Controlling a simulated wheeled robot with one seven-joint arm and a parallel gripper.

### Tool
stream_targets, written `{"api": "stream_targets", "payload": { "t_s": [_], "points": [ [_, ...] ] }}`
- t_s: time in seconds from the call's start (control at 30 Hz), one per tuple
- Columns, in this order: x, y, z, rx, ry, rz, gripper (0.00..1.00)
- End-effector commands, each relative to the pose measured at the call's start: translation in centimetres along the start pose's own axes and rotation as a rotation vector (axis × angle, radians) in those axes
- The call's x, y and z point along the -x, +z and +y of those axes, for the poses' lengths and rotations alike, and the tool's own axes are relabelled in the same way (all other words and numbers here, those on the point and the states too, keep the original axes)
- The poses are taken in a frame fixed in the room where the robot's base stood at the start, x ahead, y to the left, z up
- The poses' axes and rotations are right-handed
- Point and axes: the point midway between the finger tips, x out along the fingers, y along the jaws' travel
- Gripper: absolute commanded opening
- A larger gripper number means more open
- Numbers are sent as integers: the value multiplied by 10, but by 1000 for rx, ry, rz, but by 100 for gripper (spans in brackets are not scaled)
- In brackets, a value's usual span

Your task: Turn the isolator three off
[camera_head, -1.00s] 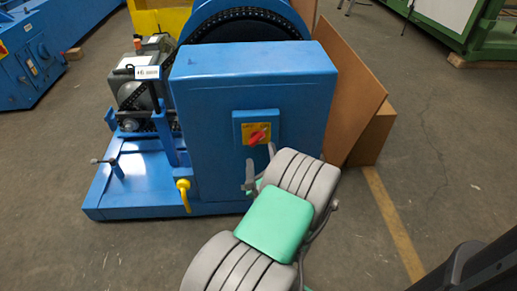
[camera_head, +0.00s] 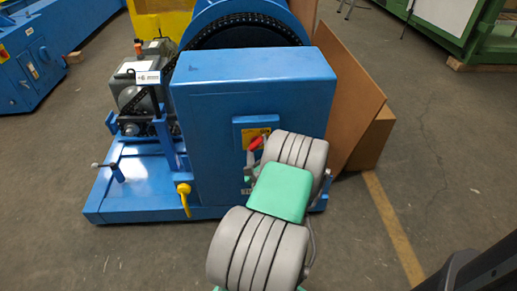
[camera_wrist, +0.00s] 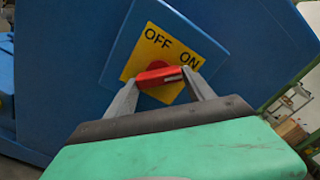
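The isolator is a red rotary knob (camera_wrist: 158,76) on a yellow plate (camera_wrist: 150,46) marked OFF and ON. The pale mark on the knob's right end is towards ON. In the head view the knob (camera_head: 256,143) shows just above my gripper, on the front of the blue cabinet. My gripper (camera_wrist: 160,78) has its fingers wide apart, one at each end of the knob. Whether the fingertips touch the knob is not clear. My arm hides the lower part of the plate in the head view. No number three is readable.
The blue cabinet (camera_head: 245,85) stands on a blue base (camera_head: 140,195) with a motor and chain at left. A yellow handle (camera_head: 184,195) sticks out at its lower front. Brown boards (camera_head: 350,95) lean at right.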

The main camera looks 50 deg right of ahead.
Motion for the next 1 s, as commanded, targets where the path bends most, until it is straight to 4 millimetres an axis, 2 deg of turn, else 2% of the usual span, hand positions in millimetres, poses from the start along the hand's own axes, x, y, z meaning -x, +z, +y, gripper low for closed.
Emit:
{"api": "stream_targets", "payload": {
  "t_s": [0.07, 0.5, 0.77, 1.0],
  "points": [
    [0, 0, 0, 0, 0, 0, 55],
    [0, 0, 0, 0, 0, 0, 19],
    [0, 0, 0, 19, 1, 0, 19],
    [0, 0, 0, 121, 1, -1, 19]
  ]
}}
